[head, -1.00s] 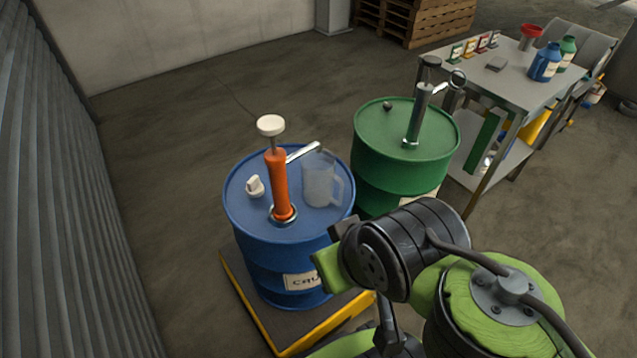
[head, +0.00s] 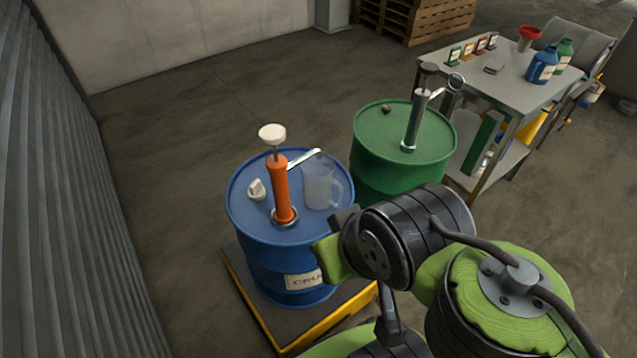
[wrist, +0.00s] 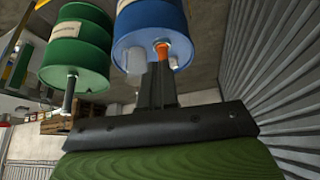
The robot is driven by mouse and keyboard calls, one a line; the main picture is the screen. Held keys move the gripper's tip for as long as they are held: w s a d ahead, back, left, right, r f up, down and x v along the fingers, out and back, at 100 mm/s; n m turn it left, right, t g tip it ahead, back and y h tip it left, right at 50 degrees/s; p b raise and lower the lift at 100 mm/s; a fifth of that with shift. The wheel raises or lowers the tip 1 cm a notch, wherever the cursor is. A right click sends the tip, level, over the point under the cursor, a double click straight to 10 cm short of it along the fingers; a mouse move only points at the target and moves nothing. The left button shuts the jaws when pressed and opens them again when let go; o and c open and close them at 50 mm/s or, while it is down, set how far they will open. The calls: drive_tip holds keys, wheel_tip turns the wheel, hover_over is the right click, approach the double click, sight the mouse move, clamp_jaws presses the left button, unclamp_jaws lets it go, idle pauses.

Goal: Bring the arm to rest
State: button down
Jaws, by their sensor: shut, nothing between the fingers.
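My arm is folded at the lower right of the head view. My gripper (wrist: 156,76) shows in the wrist view, its dark fingers together with nothing between them. That view shows the drums upside down. Beyond the fingers is the blue drum (head: 262,245) with its orange pump (head: 280,188); it also shows in the wrist view (wrist: 150,28). I cannot tell how far the fingers are from it. A clear jug (head: 318,186) stands on the drum top by the pump's spout. A white cap (head: 257,190) lies on the drum top, left of the pump.
The blue drum stands on a yellow-edged platform (head: 302,340). A green drum (head: 385,150) with a grey pump stands close behind my arm. A metal table (head: 515,95) with bottles and a red funnel is at the right. A corrugated wall (head: 50,200) is at left; floor between is clear.

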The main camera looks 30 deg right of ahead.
drive_tip(key=shift+r+p, duration=0.55)
drive_tip(key=shift+r, duration=0.55)
wheel_tip(320, 180, up, 7)
drive_tip(key=p, duration=0.8)
drive_tip(key=shift+p, duration=0.35)
drive_tip(key=shift+r, duration=0.1)
